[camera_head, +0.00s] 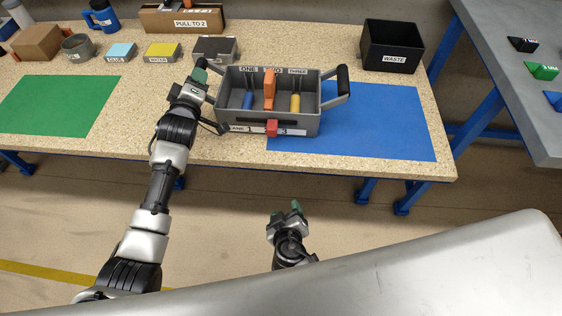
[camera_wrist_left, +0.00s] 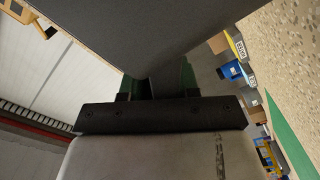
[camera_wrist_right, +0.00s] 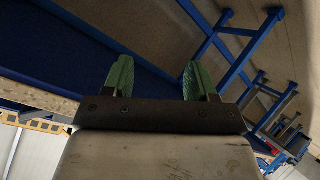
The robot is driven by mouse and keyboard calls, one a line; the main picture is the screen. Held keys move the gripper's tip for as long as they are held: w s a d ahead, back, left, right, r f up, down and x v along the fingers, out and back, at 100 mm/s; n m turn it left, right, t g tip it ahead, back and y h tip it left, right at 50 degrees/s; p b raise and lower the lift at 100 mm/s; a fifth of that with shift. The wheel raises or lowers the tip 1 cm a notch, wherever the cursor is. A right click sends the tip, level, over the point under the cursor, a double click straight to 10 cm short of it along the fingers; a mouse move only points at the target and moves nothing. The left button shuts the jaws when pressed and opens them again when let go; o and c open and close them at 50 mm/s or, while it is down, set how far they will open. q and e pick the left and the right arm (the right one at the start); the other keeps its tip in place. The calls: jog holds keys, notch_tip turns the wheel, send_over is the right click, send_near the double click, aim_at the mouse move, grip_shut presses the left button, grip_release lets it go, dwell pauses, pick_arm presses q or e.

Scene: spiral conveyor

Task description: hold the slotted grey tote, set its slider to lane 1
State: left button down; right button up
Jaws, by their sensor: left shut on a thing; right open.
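The slotted grey tote (camera_head: 226,105) stands on the bench, partly on the blue mat, with a dark handle (camera_head: 343,80) at its right. My left gripper (camera_head: 201,72) is shut on the tote's left handle; in the left wrist view a dark grey surface fills the space before the fingers. The red slider (camera_head: 272,127) sits on the tote's front strip between the marks 1 and 3.
The blue mat (camera_head: 395,125) has free room right of the tote, and the green mat (camera_head: 55,105) is bare. A black WASTE bin (camera_head: 391,47) stands at the back right.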

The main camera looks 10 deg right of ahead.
notch_tip(320, 180, up, 10)
jog(key=w+a+n+t+h, duration=0.1)
jog(key=w+a+n+t, duration=0.2)
jog(key=n, duration=0.3)
jog(key=n+t+h, duration=0.2)
jog(key=n, duration=0.2)
send_near(272, 134)
jog(key=x, duration=1)
jog(key=shift+w, duration=0.25)
